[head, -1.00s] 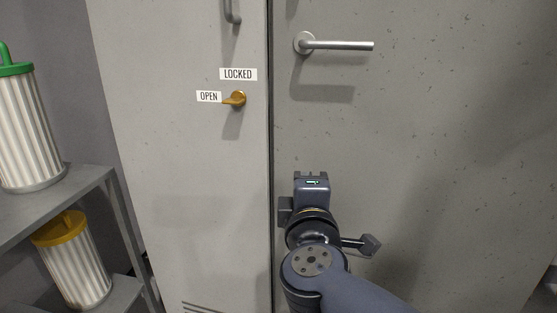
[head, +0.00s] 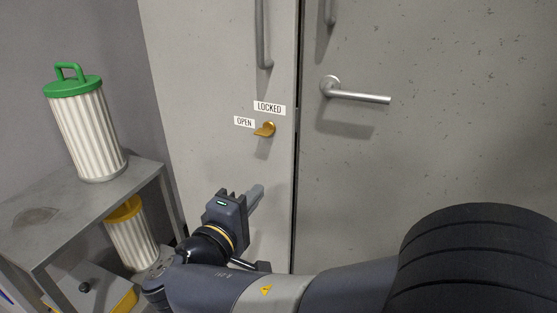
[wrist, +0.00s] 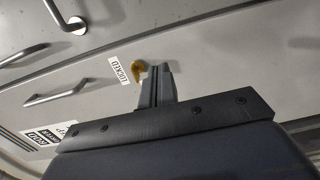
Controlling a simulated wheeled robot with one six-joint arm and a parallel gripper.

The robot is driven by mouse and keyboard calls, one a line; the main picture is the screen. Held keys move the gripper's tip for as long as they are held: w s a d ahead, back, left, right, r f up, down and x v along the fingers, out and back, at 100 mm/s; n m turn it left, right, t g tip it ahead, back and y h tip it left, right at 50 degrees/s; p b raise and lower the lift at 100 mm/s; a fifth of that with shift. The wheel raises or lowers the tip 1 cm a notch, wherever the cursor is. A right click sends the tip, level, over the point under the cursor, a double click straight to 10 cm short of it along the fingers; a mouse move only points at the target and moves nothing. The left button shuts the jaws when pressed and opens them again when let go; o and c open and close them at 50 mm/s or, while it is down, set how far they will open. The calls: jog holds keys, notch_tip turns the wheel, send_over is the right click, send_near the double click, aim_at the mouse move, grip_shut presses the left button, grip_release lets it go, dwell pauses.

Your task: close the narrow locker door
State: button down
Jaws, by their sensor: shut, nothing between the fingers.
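The narrow locker door (head: 205,75) is the grey panel left of the dark vertical seam. It looks almost level with the wide door, with a dark gap along its right edge; I cannot tell if it is fully closed. It has a vertical bar handle (head: 262,35) and a brass knob (head: 265,129) whose tip points towards the OPEN label (head: 244,122). A LOCKED label (head: 269,108) sits above. My gripper (head: 256,197) is shut and empty, in front of the door below the knob. In the wrist view the shut fingers (wrist: 158,84) appear beside the knob (wrist: 137,71); contact cannot be told.
The wide grey door (head: 430,130) with a lever handle (head: 358,96) is on the right. At left, a metal shelf (head: 75,205) holds a green-lidded ribbed canister (head: 88,130), with a yellow-lidded one (head: 131,238) lower down. My arm crosses the lower right.

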aim_at(288, 158)
jog(key=x, duration=1.2)
jog(key=shift+w+d+b, duration=0.15)
jog(key=shift+w+b, duration=0.1)
jog(key=shift+b, duration=0.1)
